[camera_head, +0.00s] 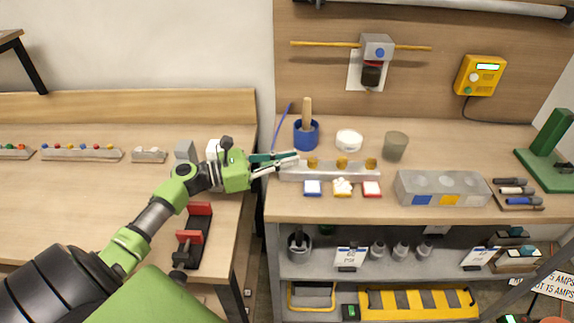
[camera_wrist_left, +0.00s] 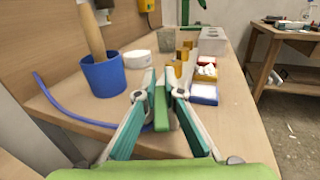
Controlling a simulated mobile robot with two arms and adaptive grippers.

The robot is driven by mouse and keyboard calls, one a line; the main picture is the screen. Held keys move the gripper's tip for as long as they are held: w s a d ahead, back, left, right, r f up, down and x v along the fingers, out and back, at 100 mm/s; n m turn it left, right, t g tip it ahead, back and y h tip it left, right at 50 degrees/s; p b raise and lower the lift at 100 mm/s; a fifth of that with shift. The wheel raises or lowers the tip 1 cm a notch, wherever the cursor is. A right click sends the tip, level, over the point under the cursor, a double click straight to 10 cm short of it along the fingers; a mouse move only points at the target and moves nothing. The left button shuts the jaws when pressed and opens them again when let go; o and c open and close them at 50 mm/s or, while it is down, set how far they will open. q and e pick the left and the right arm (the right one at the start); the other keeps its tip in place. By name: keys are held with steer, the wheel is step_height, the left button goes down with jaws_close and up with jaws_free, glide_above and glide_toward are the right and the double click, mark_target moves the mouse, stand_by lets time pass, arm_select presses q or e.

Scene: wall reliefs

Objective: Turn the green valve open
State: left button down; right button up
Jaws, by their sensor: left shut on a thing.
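My left gripper (camera_head: 290,161) reaches in from the left at the left end of a pale grey block (camera_head: 330,174) on the bench. Brass fittings (camera_head: 342,162) stand in a row along the block's top. In the left wrist view, the fingertips of the gripper (camera_wrist_left: 160,97) are shut on an upright green piece (camera_wrist_left: 161,112), which looks like the green valve's handle. The fingers hide how this piece joins the block, and its turn angle is hard to tell. Brass fittings (camera_wrist_left: 186,52) show just beyond the fingertips. My right gripper is not in view.
A blue cup (camera_head: 306,134) with a wooden handle, a white bowl (camera_head: 349,139) and a beige cup (camera_head: 395,146) stand behind the block. Small blue, yellow and red trays (camera_head: 372,189) lie in front. A blue cable (camera_wrist_left: 70,112) lies beside the gripper.

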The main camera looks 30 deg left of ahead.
arm_select(q)
steer(key=shift+m+g+h+b, duration=0.35)
steer(key=shift+m+g+h, duration=0.05)
steer(key=c, duration=2.1)
jaws_free()
steer(key=shift+w+d, duration=0.1)
steer(key=shift+d, duration=0.05)
steer(key=shift+c, duration=0.2)
steer(key=v, duration=1.2)
